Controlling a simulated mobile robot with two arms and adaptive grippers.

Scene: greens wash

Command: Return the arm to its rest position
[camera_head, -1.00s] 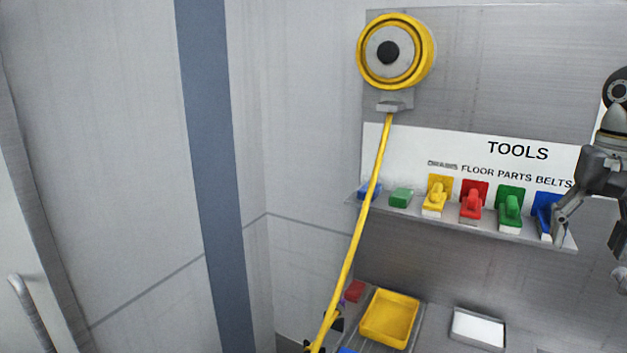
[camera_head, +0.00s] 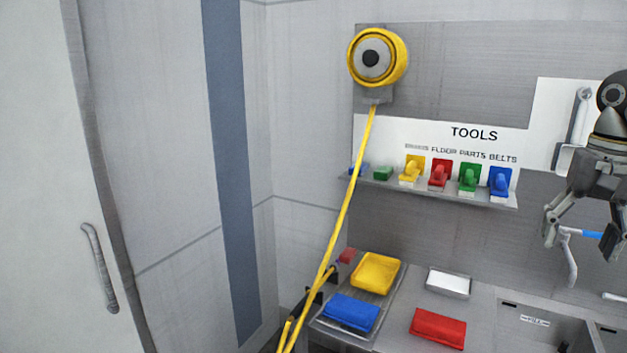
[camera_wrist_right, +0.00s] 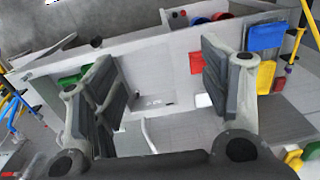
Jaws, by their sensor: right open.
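My right gripper (camera_head: 580,238) hangs at the right of the head view, in front of the back wall and above the sink counter. Its two fingers are spread apart with nothing between them. It also shows in the right wrist view (camera_wrist_right: 165,95), where both fingers stand wide apart over the sink area. The blue-handled brush (camera_head: 500,182) sits on the tool shelf (camera_head: 440,190), left of the gripper and apart from it. My left gripper is in neither view.
A yellow hose hangs from a yellow reel (camera_head: 378,57) down to the lower left. A sink opening (camera_head: 535,322) is at lower right. A door with a handle (camera_head: 99,268) stands at left.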

